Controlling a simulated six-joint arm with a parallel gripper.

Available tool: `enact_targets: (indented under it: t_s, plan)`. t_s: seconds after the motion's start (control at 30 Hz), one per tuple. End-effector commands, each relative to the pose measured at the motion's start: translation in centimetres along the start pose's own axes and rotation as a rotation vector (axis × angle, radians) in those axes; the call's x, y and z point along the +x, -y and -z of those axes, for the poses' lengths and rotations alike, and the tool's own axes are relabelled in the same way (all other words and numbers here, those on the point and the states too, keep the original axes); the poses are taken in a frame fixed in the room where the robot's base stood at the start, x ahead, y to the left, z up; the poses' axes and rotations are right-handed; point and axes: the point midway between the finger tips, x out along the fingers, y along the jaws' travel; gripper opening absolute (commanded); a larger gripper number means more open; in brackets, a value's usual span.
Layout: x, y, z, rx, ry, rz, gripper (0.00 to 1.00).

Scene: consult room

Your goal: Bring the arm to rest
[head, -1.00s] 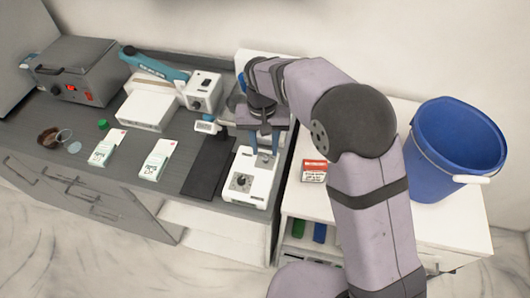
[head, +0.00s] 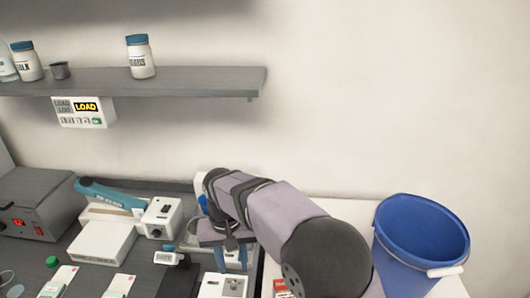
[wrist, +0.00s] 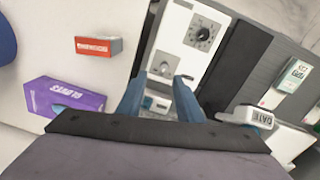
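My gripper (head: 232,258) hangs fingers-down at the right part of the grey counter (head: 190,272), above a white device with a dial (head: 224,286). In the wrist view its two blue fingers (wrist: 158,95) stand apart with nothing held between them. The white device (wrist: 180,45) lies beyond and between the fingertips there, with its two dials showing. Whether the fingertips touch it I cannot tell. My arm is bent and reaches in from the lower right.
A blue bucket (head: 422,240) stands right of my arm. A small red-and-white box (wrist: 98,46) and a purple box (wrist: 65,97) lie beside the device. A grey heater box (head: 38,205) and a white sealer with a teal arm (head: 105,232) stand left. A shelf (head: 190,80) runs above.

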Motion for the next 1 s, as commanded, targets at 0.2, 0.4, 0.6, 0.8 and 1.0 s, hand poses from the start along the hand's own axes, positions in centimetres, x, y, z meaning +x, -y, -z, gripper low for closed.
enact_targets:
  t_s: [0.2, 0.4, 0.6, 0.8, 1.0]
  plan:
    - [0.2, -6.5, -1.9, 0.044, 0.004, 0.006, 0.33]
    - [1.2, -14.5, -6.8, 0.098, 0.005, 0.017, 0.33]
    - [3.0, -20.2, -13.6, 0.149, 0.004, 0.025, 0.33]
    - [4.6, -22.5, -18.8, 0.181, 0.003, 0.028, 0.33]
    - [5.4, -23.1, -20.9, 0.192, 0.003, 0.03, 0.33]
